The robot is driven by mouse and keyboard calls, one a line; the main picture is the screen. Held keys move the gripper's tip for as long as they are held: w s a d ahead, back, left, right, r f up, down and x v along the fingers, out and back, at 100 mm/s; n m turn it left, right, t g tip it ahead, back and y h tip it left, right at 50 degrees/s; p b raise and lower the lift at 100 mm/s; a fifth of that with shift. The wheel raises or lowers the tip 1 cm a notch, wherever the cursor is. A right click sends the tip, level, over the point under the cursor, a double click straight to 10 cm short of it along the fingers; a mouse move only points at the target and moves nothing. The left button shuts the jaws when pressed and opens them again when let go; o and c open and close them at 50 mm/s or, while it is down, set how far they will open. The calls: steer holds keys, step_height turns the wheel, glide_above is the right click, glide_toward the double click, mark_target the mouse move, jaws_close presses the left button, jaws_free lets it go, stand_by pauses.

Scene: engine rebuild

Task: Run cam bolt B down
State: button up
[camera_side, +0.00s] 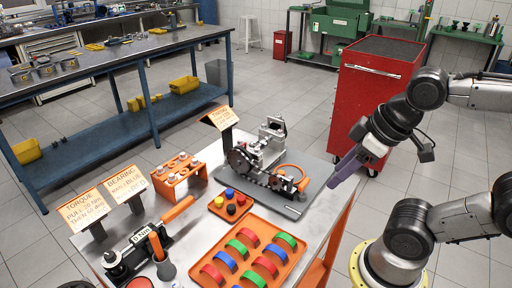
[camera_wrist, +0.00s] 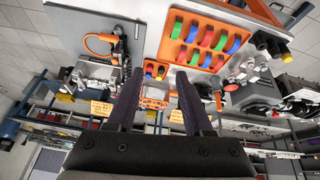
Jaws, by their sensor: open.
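The small engine assembly (camera_side: 262,160), with dark toothed sprockets at its front left, sits on a grey mat (camera_side: 293,208) on the bench. It also shows at upper left in the wrist view (camera_wrist: 95,70). I cannot pick out cam bolt B on it; the parts are too small. An orange rack (camera_side: 178,171) left of the engine holds several grey, bolt-like pieces upright. My gripper (camera_side: 343,171) is to the right of the engine, raised and apart from it. In the wrist view its two dark fingers (camera_wrist: 157,90) stand wide apart with nothing between them.
An orange tray (camera_side: 218,251) of red, green and blue shells lies in front. A small tray (camera_side: 229,205) holds coloured caps. A tool with an orange handle (camera_side: 178,208) and a display lies front left. Signs (camera_side: 84,210) stand behind it. A red cabinet (camera_side: 375,95) stands beyond the bench.

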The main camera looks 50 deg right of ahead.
steer(key=w+r+n, duration=0.7)
steer(key=r, duration=0.5)
steer(key=w+d+r+n+g, duration=0.1)
steer(key=w+d+r+n, duration=0.1)
steer(key=w, duration=0.4)
steer(key=w+d+r+n+g, duration=0.1)
steer(key=w+r+n, duration=0.1)
steer(key=w, duration=0.4)
steer(key=n+g, duration=0.1)
steer(key=g, duration=0.2)
glide_above(240, 140)
step_height(240, 140, down, 15)
step_height(240, 140, down, 14)
steer(key=shift+a+r, duration=0.1)
steer(key=shift+r, duration=0.1)
jaws_close()
